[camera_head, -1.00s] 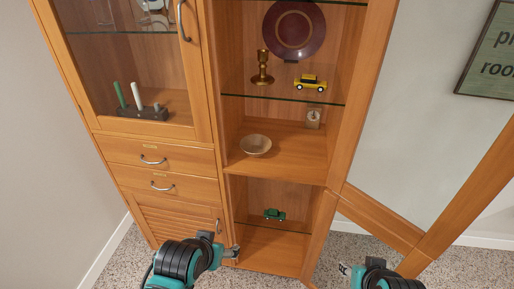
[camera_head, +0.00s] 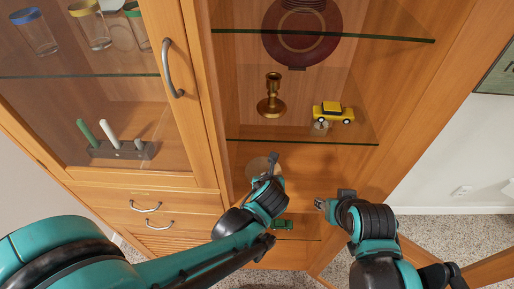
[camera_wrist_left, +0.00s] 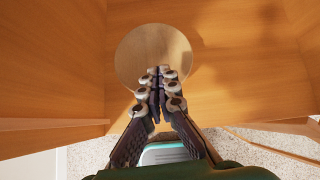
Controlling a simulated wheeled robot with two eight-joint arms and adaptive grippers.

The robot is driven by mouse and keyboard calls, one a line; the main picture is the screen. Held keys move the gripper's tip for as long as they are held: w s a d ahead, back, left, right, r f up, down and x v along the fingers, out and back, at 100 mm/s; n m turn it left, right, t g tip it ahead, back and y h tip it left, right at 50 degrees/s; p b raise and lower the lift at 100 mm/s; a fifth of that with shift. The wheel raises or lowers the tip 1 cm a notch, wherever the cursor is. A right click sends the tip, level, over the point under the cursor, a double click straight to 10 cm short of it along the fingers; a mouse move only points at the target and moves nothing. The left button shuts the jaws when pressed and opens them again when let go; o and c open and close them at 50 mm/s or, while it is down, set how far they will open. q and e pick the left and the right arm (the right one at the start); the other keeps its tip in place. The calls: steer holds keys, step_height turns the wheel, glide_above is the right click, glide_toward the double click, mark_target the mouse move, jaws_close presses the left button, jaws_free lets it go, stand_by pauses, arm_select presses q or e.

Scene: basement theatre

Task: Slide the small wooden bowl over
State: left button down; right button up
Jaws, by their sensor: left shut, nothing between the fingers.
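The small wooden bowl (camera_head: 257,168) stands on the wooden shelf of the cabinet's open right section, partly hidden behind my left gripper (camera_head: 272,161). In the left wrist view the bowl (camera_wrist_left: 150,45) shows round and pale from above, with nothing visible inside. My left gripper (camera_wrist_left: 162,72) has its fingers together and empty, overlapping the bowl's near edge in that view. I cannot tell whether they touch it. My right gripper (camera_head: 320,204) is in front of the cabinet, right of and below the bowl, apart from it; its jaw opening is too small to judge.
A glass shelf (camera_head: 300,141) above the bowl carries a brass candlestick (camera_head: 271,97) and a yellow toy car (camera_head: 333,112). A small pale object (camera_head: 320,128) shows below the car. A green toy car (camera_head: 283,225) is lower down. In the wrist view, bare shelf (camera_wrist_left: 250,75) lies right of the bowl.

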mark_target(268, 169)
arm_select(q)
steer(key=shift+w+d+f+m, duration=0.2)
steer(key=shift+w+f+m, duration=0.05)
steer(key=shift+w+m, duration=0.25)
steer(key=b+x, duration=0.3)
steer(key=x, duration=0.6)
arm_select(e)
step_height(268, 169, down, 3)
steer(key=shift+a, duration=0.1)
